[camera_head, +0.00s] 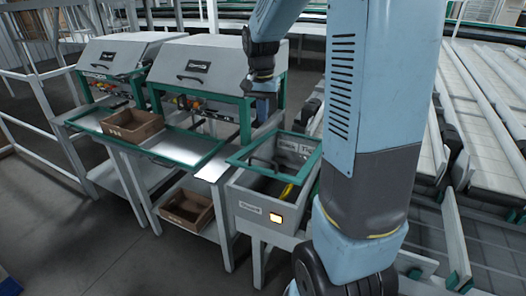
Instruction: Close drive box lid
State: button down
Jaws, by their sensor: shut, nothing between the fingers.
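The drive box (249,207) is a grey box with green edging, right of centre at the end of the work table. It is open at the top; its inside is dark, with something yellow in it. A grey panel with printed labels (293,148), which looks like its raised lid, stands at the back of the opening. A dark curved handle shows near the opening's left side. My gripper (265,88) is above and behind the box, in front of the grey hood's right end. It is shut, empty and apart from the lid.
Two grey hooded machines (205,66) with green frames stand behind the table. A brown crate (133,134) sits on the table, another (187,222) on the shelf below. White rails (46,115) stand at left. Conveyor rollers (489,90) fill the right. Open floor lies front left.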

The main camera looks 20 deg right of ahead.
jog(key=m, duration=0.2)
send_near(263, 159)
jog(key=shift+y, duration=0.3)
jog(key=f, duration=0.7)
jog(key=shift+w+d, duration=0.1)
jog(key=shift+d, duration=0.15)
